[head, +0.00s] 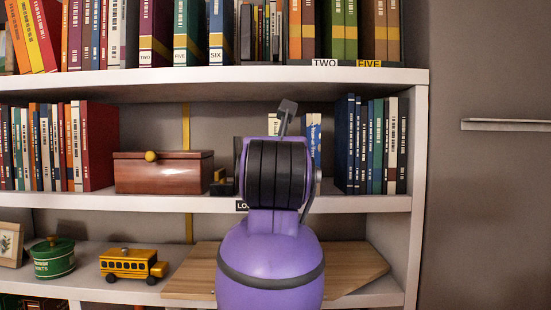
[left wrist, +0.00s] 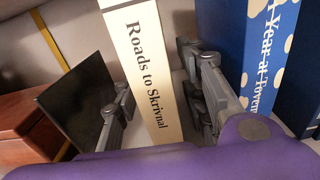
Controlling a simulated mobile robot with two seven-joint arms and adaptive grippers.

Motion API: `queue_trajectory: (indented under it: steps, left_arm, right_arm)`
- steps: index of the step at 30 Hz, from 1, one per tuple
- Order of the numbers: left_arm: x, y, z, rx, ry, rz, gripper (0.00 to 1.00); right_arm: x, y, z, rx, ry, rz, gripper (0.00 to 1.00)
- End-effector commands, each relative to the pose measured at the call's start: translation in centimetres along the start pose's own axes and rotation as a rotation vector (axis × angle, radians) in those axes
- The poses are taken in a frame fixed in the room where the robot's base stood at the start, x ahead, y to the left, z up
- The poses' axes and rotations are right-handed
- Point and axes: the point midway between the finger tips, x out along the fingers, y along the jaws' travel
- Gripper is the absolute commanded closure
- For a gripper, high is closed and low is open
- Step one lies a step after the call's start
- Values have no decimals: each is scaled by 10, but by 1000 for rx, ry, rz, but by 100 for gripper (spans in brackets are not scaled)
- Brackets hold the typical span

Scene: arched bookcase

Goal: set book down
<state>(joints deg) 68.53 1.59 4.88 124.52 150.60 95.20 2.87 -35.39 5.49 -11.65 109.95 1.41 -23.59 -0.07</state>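The cream book "Roads to Skrivnal" (left wrist: 143,65) stands upright, spine facing me, in the left wrist view. Its top shows behind my arm in the head view (head: 272,121), on the middle shelf. My left gripper (left wrist: 158,85) has one finger on each side of this book. The left finger is close to the book's side, and a narrow gap shows by the right finger, so it looks open around the book. My right gripper is not in view.
A blue book with pale spots (left wrist: 262,50) stands right of the cream book. A black panel (left wrist: 78,105) is on its left, near a brown box (head: 165,172). More books (head: 378,145) fill the shelf's right end. A wooden board (head: 190,275) lies on the shelf below.

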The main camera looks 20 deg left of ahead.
Motion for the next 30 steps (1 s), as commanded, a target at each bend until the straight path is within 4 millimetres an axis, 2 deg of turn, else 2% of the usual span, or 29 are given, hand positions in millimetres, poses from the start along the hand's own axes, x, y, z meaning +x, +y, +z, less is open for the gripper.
queue_trajectory:
  steps: [1, 5, 12, 18, 24, 30]
  left_arm:
    - [-1, 1, 5, 1, -4, 1, 61]
    - [-19, -1, 3, -2, -3, -3, 61]
    - [-72, -1, 4, -4, -4, -5, 61]
    - [-106, -1, 4, -2, -3, -3, 61]
    - [-120, 0, 3, 0, -1, 0, 61]
    - [-121, 0, 3, 0, -1, 0, 61]
  right_arm:
    - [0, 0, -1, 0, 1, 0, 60]
    - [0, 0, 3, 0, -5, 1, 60]
    - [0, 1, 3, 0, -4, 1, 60]
    - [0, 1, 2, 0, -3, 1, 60]
    - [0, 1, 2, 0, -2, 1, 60]
    - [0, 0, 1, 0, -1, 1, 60]
